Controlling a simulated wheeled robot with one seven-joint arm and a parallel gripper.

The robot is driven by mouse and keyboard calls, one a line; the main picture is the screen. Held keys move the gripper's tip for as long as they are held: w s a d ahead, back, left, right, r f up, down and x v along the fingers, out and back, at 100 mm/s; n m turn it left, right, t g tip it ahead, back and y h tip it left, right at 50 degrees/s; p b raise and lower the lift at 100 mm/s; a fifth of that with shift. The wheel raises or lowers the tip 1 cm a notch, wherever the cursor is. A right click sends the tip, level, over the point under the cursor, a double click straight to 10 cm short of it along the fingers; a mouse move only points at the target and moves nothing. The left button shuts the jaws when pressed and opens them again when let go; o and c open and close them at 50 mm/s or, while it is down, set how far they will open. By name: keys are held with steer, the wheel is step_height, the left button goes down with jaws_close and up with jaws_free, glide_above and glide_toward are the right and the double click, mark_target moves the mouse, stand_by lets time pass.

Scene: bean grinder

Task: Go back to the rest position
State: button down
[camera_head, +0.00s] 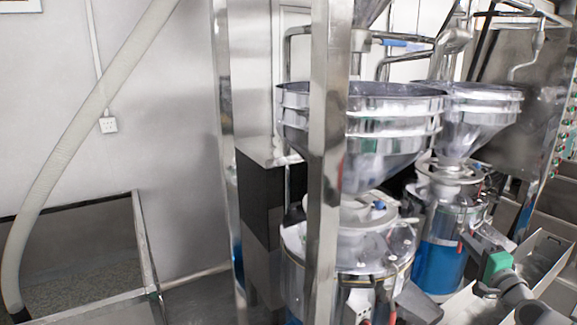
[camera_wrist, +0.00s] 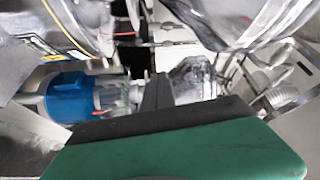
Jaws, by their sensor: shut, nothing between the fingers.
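My gripper (camera_head: 492,263) shows at the lower right of the head view, with its green body on the grey end of my arm. It is beside the nearer grinders and in front of a metal trough. In the wrist view the green body fills the bottom, and the dark fingers of my gripper (camera_wrist: 157,88) stand together in the middle. The gripper is shut and empty. The nearer bean grinder has a wide steel hopper (camera_head: 365,125) over a round body (camera_head: 345,255). A second grinder hopper (camera_head: 480,110) stands behind it, above a blue motor (camera_head: 440,265).
A steel post (camera_head: 328,150) stands in front of the nearer grinder. The metal trough (camera_head: 545,260) lies at the right edge. At the left are a steel bin (camera_head: 145,245) and a thick pale hose (camera_head: 75,145). In the wrist view a blue motor (camera_wrist: 68,97) is close at left.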

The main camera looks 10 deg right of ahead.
steer(key=s+a+f+n+g+y, duration=0.1)
steer(key=s+a+f+n+g, duration=0.25)
steer(key=f, duration=0.65)
steer(key=s+a+f+g+y, duration=0.25)
steer(key=s+f+g, duration=0.25)
steer(key=s+f, duration=0.3)
steer(key=s+a+f+n+g, duration=0.2)
steer(key=s+a+f+g, duration=0.15)
steer(key=f, duration=0.75)
steer(key=s+a+n+g+b, duration=0.1)
steer(key=s+a+g, duration=0.2)
steer(key=a, duration=0.3)
steer(key=s+a+r+n+g+y+b, duration=0.1)
steer(key=s+a+g+b, duration=0.1)
steer(key=s+a, duration=0.3)
steer(key=s+a+n+g+b, duration=0.1)
steer(key=s+a+n+g, duration=0.15)
steer(key=a, duration=0.55)
steer(key=w+a+r+n+t+b, duration=0.1)
steer(key=w+a+r+n+b, duration=0.1)
steer(key=a, duration=0.4)
steer(key=w+a+r+n+t+h+b, duration=0.1)
steer(key=w+a+r+n+b, duration=0.1)
steer(key=a, duration=0.5)
steer(key=w+a+r+n+t+b, duration=0.2)
steer(key=w+a+n, duration=0.2)
steer(key=w+a, duration=0.1)
steer(key=shift+w+a+r, duration=0.25)
steer(key=shift+w+a, duration=0.1)
steer(key=shift+a, duration=0.55)
